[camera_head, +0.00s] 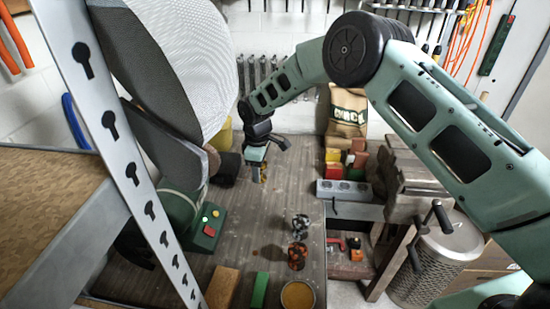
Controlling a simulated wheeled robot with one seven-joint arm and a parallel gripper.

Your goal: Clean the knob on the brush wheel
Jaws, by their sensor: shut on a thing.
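My gripper (257,160) is left of the picture's middle, above the dark workbench (262,205). A dark brown round wheel (226,168), which looks like the brush wheel, is just left of my gripper. A gap seems to show between them, though depth is hard to judge. The wheel sits by a green machine (180,215) with coloured buttons. A speckled grey knob-like piece (301,226) and a rusty orange one (297,256) lie on the bench.
A brown block (222,288), a green block (260,290) and a round tin (297,295) stand at the front. A grey socket strip (344,189), stacked boxes (345,155) and a vise (410,185) are right. A perforated metal strip (130,165) crosses the left.

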